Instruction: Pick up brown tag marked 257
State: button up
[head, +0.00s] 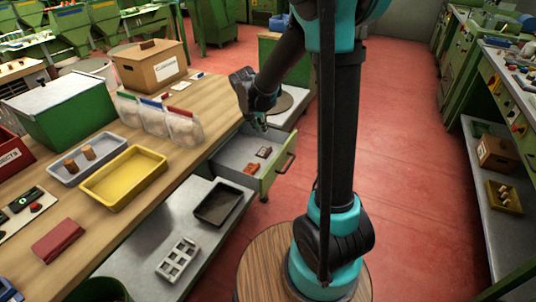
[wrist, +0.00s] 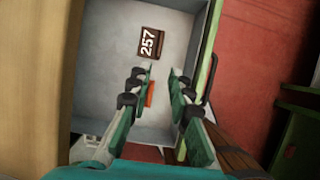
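The brown tag (wrist: 150,43) with white "257" lies flat in the open drawer (wrist: 100,70), near its far end in the wrist view. In the head view a dark brown tag (head: 264,152) with a light mark lies in the same drawer (head: 277,172); its number is too small to read there. My gripper (wrist: 159,75) is open and empty over the drawer, with its fingertips apart and short of the tag in the wrist view. In the head view my gripper (head: 259,124) hangs above the drawer's back part.
An orange-brown piece (head: 251,169) lies beside the tag; in the wrist view this orange piece (wrist: 150,94) is partly hidden by a finger. A wooden bench (head: 205,105) with trays and bags stands to the left.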

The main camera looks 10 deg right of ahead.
aim_at(268, 150)
jog(key=x, duration=1.7)
grip_shut()
